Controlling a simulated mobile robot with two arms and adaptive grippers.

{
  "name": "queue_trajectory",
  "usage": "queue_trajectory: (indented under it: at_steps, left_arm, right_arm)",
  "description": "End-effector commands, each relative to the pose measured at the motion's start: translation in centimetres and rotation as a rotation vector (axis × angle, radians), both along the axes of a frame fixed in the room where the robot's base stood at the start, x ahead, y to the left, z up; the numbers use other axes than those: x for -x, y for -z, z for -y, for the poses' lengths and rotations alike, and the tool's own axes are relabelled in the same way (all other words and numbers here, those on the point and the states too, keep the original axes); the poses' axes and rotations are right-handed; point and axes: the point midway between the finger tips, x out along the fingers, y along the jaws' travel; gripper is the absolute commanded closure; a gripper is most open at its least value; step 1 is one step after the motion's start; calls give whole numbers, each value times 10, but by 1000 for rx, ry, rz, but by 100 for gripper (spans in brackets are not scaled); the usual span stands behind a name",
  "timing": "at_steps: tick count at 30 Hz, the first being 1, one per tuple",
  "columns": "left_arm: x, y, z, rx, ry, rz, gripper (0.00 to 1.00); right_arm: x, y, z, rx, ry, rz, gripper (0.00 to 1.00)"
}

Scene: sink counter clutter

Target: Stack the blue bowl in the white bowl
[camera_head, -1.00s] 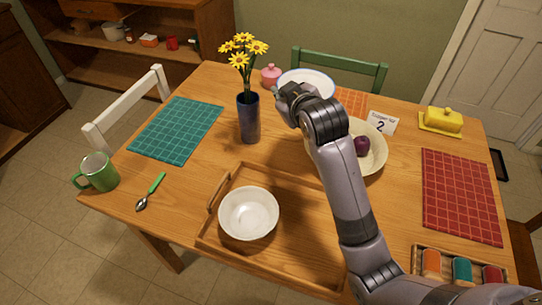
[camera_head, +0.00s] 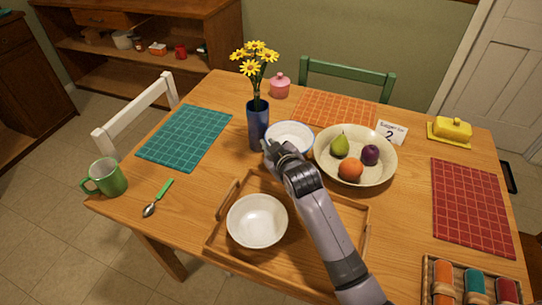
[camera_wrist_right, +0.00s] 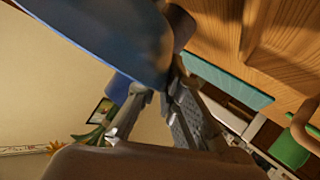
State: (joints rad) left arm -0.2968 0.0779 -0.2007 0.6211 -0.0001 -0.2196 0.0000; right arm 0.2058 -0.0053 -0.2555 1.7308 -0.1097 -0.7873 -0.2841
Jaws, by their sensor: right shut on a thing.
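The white bowl (camera_head: 257,228) stands upright and empty on the wooden tray. The blue bowl (camera_head: 292,133) shows a pale inside and a blue rim, between the vase and the fruit bowl, behind the white bowl. My right gripper (camera_head: 270,147) is shut on its near left rim; the fingers are mostly hidden by the wrist. In the right wrist view, the blue bowl's blue outer wall (camera_wrist_right: 105,30) fills the top left, at the fingers. The two bowls are apart. My left gripper is not in view.
The blue vase (camera_head: 258,124) with yellow flowers stands close left of the held bowl. The fruit bowl (camera_head: 385,170) is close on the right. The tray (camera_head: 222,198) has raised handles. A green mug (camera_head: 107,177) and a spoon (camera_head: 157,197) lie left.

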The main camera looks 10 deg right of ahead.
Motion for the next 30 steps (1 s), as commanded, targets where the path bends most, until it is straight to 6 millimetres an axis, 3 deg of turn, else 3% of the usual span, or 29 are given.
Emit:
queue_trajectory:
  at_steps: [9,20,21,30]
  left_arm:
    - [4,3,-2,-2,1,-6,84]
    - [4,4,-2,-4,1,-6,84]
    - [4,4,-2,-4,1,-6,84]
    - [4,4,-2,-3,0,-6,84]
  right_arm:
    - [0,36,0,0,0,5,100]
    - [0,40,0,1,-1,5,100]
    - [0,42,0,0,0,0,92]
    - [0,42,0,1,0,0,73]
